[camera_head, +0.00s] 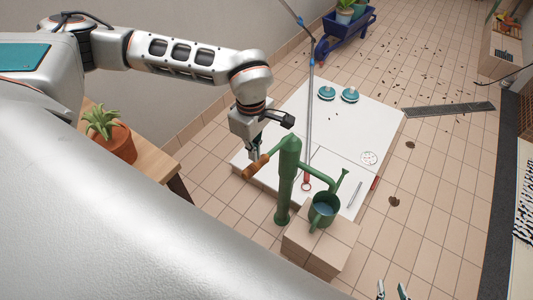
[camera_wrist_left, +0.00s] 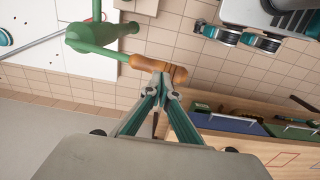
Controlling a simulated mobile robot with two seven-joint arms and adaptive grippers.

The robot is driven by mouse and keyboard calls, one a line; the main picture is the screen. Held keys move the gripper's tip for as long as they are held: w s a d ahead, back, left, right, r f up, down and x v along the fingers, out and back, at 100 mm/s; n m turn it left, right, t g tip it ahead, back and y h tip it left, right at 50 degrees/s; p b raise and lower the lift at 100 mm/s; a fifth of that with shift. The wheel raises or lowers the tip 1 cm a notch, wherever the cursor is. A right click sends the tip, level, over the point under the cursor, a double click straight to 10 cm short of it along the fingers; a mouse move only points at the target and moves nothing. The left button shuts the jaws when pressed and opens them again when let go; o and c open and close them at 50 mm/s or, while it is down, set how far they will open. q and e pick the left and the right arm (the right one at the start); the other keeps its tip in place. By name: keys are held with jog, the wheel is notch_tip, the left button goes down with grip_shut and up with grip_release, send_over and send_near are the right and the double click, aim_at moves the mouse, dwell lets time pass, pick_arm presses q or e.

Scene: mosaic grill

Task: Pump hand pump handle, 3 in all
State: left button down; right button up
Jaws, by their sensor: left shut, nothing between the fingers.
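The green hand pump (camera_head: 285,185) stands upright in the head view. Its arm reaches left to a wooden handle grip (camera_head: 254,167), which also shows in the left wrist view (camera_wrist_left: 150,64). My left gripper (camera_head: 254,152) is just above the wooden grip, pointing down, with its fingers shut and empty. In the left wrist view the closed fingertips (camera_wrist_left: 160,78) overlap the grip's edge; I cannot tell whether they touch it. My right gripper (camera_head: 393,290) shows only its fingertips at the bottom edge of the head view, spread apart and empty.
A potted plant (camera_head: 112,138) sits on a wooden bench at left. White panels (camera_head: 345,118) lie behind the pump. Tiled floor at right is mostly open, with scattered leaves.

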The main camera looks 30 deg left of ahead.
dwell(0.3)
pick_arm(q)
notch_tip(320, 180, up, 6)
dwell(0.7)
jog(key=shift+d, duration=0.1)
